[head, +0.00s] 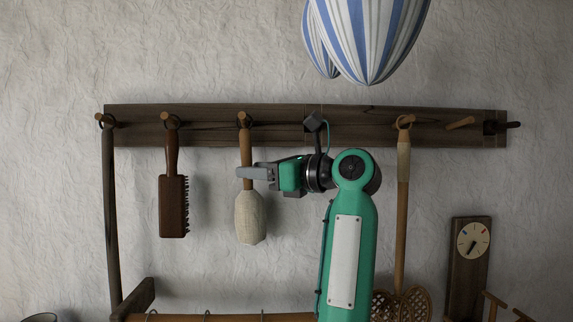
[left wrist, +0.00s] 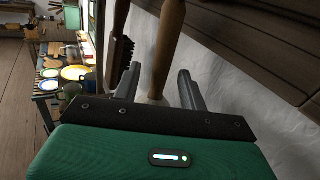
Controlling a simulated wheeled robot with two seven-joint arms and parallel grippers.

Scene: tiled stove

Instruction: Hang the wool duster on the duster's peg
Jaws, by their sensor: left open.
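The wool duster (head: 250,218), with a cream head and a wooden handle, hangs head down from a peg (head: 244,118) on the dark rail. A loop at its top appears to be around that peg. My left gripper (head: 243,178) is open at the lower handle, just above the wool head. In the left wrist view the duster's handle (left wrist: 166,45) shows between the two spread fingertips of the gripper (left wrist: 158,80). Whether a finger touches the handle cannot be told. My right gripper is not in view.
The dark peg rail (head: 350,128) runs along the rough wall. A brown brush (head: 174,205) hangs left of the duster, and a long-handled beater (head: 403,200) hangs to the right. A bare peg (head: 460,123) is farther right. Striped cloth (head: 365,35) hangs above.

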